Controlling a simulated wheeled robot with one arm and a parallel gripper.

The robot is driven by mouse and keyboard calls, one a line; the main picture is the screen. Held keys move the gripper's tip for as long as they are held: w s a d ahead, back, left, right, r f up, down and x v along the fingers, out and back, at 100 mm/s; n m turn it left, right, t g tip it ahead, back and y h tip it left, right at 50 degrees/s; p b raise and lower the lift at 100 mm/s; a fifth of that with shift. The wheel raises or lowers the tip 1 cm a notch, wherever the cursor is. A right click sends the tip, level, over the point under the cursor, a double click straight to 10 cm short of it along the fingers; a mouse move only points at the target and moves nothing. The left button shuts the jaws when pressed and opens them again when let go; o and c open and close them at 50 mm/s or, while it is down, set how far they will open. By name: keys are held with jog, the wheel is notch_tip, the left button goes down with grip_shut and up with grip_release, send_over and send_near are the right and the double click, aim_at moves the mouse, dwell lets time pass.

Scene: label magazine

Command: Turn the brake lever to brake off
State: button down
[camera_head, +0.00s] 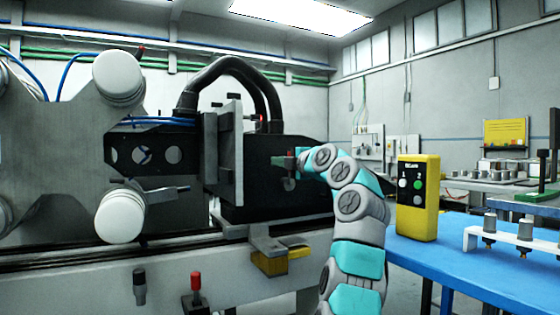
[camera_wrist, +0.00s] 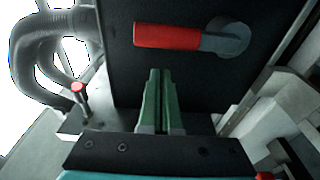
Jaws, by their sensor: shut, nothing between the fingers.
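The brake lever (camera_wrist: 167,36) has a red handle that lies nearly level and points left from a round grey hub (camera_wrist: 228,37) on a dark panel in the wrist view. My gripper (camera_wrist: 160,74) has green fingers closed together with nothing between them. The fingertips appear just below the red handle in the wrist view, with a visible gap in the picture; the depth between them is unclear. In the head view my gripper (camera_head: 284,162) is at the front of the black machine housing, and the lever cannot be made out clearly there.
A red-topped post (camera_wrist: 78,88) and grey corrugated hoses (camera_wrist: 45,35) are left of the fingers. Pale blocks (camera_wrist: 275,110) are at right. In the head view, a yellow button box (camera_head: 417,198) stands on the blue table (camera_head: 455,262) right of my arm.

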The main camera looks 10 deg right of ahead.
jog(key=shift+d, duration=1.4)
jog(key=shift+d, duration=0.1)
jog(key=shift+w+d+m+b, duration=0.1)
jog(key=shift+m+b, duration=0.2)
jog(key=shift+b, duration=0.15)
